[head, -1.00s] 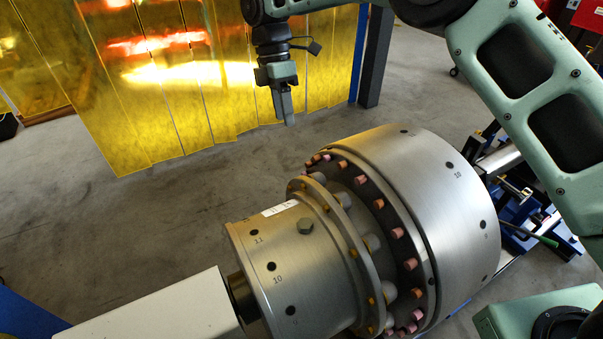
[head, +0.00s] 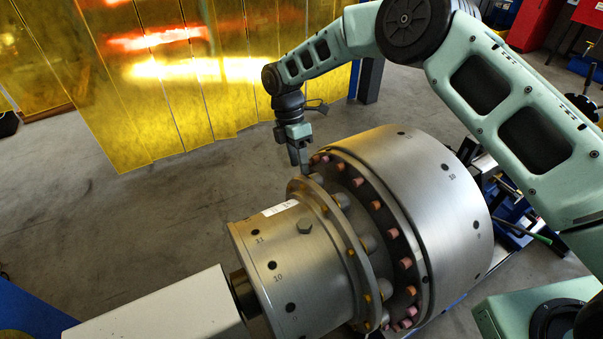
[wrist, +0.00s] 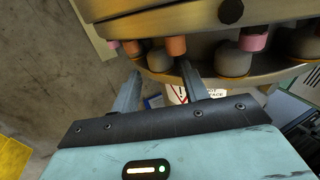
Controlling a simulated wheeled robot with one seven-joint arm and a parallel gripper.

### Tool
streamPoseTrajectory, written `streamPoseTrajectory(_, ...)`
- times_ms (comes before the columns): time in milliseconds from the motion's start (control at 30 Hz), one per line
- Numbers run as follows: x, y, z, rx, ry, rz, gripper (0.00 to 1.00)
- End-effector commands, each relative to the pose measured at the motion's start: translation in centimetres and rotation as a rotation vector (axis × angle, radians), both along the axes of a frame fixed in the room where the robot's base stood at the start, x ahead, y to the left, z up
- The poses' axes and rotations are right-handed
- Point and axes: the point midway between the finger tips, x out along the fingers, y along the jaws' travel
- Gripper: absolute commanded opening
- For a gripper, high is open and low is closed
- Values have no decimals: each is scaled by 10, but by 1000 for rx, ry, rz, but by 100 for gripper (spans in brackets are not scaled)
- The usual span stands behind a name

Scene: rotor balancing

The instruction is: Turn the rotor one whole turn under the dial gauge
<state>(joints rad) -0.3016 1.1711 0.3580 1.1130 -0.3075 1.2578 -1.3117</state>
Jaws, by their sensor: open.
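The rotor is a silver body lying on its side in the head view, with a large drum (head: 455,215) and a smaller numbered drum (head: 300,255). Pink and orange pegs ring the large drum's face, and a thinner flange stands in front of them. My gripper (head: 301,170) points down at the far upper edge of the peg ring. I cannot make out the dial gauge.
A white beam (head: 165,310) runs up to the small drum's end. Yellow translucent curtains (head: 150,90) hang behind on the left. Blue stand parts and a green-handled lever (head: 530,235) lie right of the large drum. Bare concrete floor is open at left.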

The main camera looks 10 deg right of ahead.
Motion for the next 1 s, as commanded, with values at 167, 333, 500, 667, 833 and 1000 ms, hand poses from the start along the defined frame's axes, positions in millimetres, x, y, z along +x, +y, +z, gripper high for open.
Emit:
streamPoseTrajectory(167, -10, -4, -27, 0, 2, 1, 45)
streamPoseTrajectory(333, -15, -6, -43, 1, 0, 1, 45)
streamPoseTrajectory(500, -16, -6, -48, 2, -1, 0, 45)
streamPoseTrajectory(667, -16, -6, -48, 1, -2, 0, 45)
streamPoseTrajectory(833, -16, -6, -48, 0, -1, 0, 9)
streamPoseTrajectory(1000, -15, -6, -47, 2, -4, 0, 0)
